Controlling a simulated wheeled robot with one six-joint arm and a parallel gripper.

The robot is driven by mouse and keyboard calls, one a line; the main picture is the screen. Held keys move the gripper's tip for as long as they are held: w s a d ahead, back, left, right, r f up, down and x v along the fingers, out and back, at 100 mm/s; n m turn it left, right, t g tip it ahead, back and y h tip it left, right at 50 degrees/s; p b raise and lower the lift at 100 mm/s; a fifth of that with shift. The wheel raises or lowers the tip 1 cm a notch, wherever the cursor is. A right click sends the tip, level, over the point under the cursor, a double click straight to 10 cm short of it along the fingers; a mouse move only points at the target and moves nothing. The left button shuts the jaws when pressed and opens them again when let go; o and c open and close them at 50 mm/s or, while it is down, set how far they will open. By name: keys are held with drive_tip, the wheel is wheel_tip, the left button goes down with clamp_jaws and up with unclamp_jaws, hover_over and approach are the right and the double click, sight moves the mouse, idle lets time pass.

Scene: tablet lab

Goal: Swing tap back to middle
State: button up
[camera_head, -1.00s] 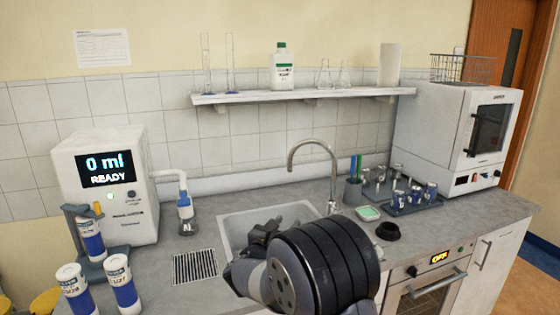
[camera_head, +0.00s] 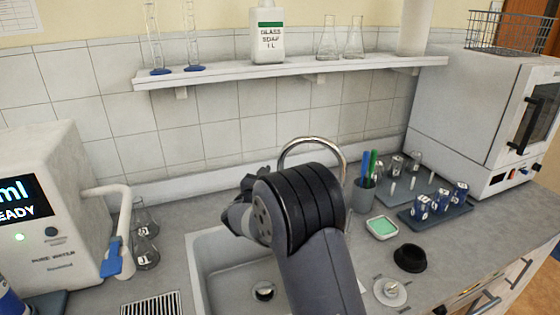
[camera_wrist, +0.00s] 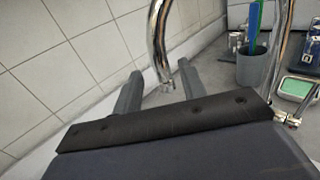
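The chrome tap arches above my wrist in the camera_head view (camera_head: 312,141); its lower riser and spout end are hidden there by my arm. In the wrist view the tap's spout (camera_wrist: 156,40) hangs down with its end between my open fingers, or just beyond them; contact cannot be told. The tap's riser (camera_wrist: 281,50) stands to the right. My gripper (camera_wrist: 160,75) is open and holds nothing. In the camera_head view my gripper (camera_head: 240,205) is mostly hidden behind my wrist, above the back of the sink (camera_head: 200,262).
The shelf (camera_head: 300,72) runs above. The water dispenser (camera_head: 50,215) stands left. The tiled wall is close behind.

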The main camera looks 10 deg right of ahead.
sight(279, 166)
drive_tip(key=p+x, duration=0.1)
drive_tip(key=x, duration=0.3)
drive_tip(key=shift+w+r, duration=0.1)
drive_tip(key=shift+r, duration=0.1)
drive_tip(key=shift+w+d+f, duration=0.15)
drive_tip(key=shift+w+d, duration=0.15)
drive_tip(key=shift+w, duration=0.1)
clamp_jaws()
